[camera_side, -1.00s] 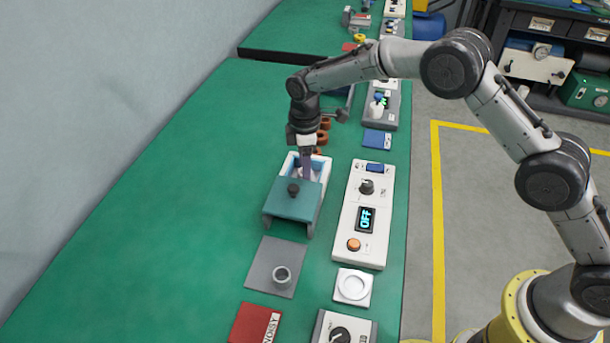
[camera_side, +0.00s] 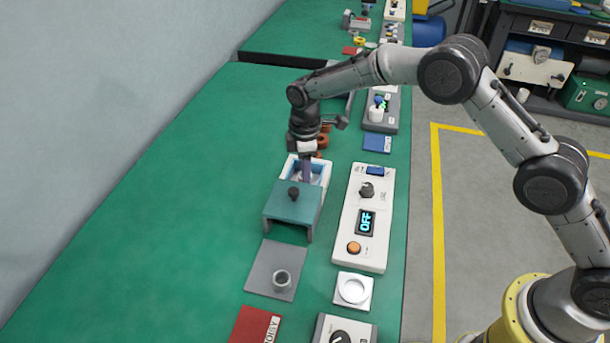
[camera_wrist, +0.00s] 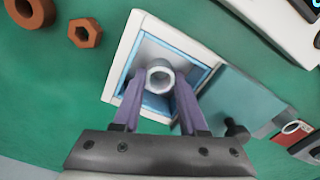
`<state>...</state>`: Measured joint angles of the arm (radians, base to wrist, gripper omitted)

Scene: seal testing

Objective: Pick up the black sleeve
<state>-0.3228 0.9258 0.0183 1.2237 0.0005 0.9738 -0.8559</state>
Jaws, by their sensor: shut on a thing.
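My gripper (camera_wrist: 161,82) reaches down into a white, blue-lined open box (camera_wrist: 124,55), with its purple fingers shut on a pale grey ring-shaped sleeve (camera_wrist: 160,69). The sleeve looks pale grey rather than black. In the side view, my gripper (camera_side: 306,172) stands over the open far end of the box (camera_side: 326,172), and the held sleeve is hidden there. Another grey sleeve (camera_side: 282,278) stands on a dark grey pad (camera_side: 262,258) nearer the camera.
A teal cover with a dark knob (camera_side: 293,191) sits right against the box's near side. A white control panel reading OFF (camera_side: 376,204) lies to the right. Brown nuts (camera_wrist: 85,33) lie beyond the box. Open green table lies to the left.

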